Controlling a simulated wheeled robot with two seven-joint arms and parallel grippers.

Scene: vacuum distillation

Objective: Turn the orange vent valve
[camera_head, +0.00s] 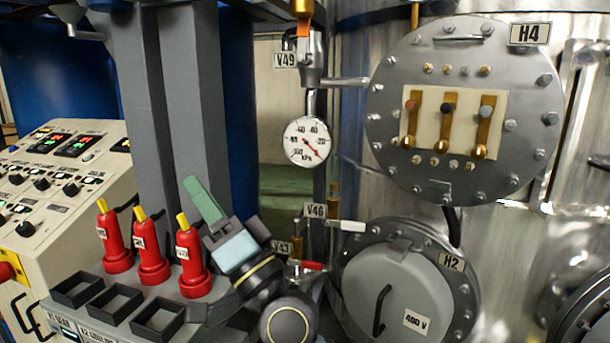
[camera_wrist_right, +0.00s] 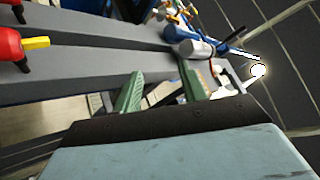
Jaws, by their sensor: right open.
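The orange valve handle (camera_head: 303,27) is at the top centre of the head view, above the V49 label (camera_head: 285,60) on a vertical metal pipe fitting. It appears to point downward, and its upper part is near the frame edge. My right gripper (camera_head: 196,186) is lower and to the left, in front of the grey columns, well apart from the orange handle. Its green fingers also show in the right wrist view (camera_wrist_right: 160,78), spread apart with nothing between them. The orange handle cannot be made out for certain in the wrist view. My left gripper is not in view.
A pressure gauge (camera_head: 308,141) hangs below the V49 fitting. The red-handled V43 valve (camera_head: 313,266), white-handled V46 valve (camera_head: 348,226) and H4 flange (camera_head: 465,190) are to the right. A control console (camera_head: 60,190) is left.

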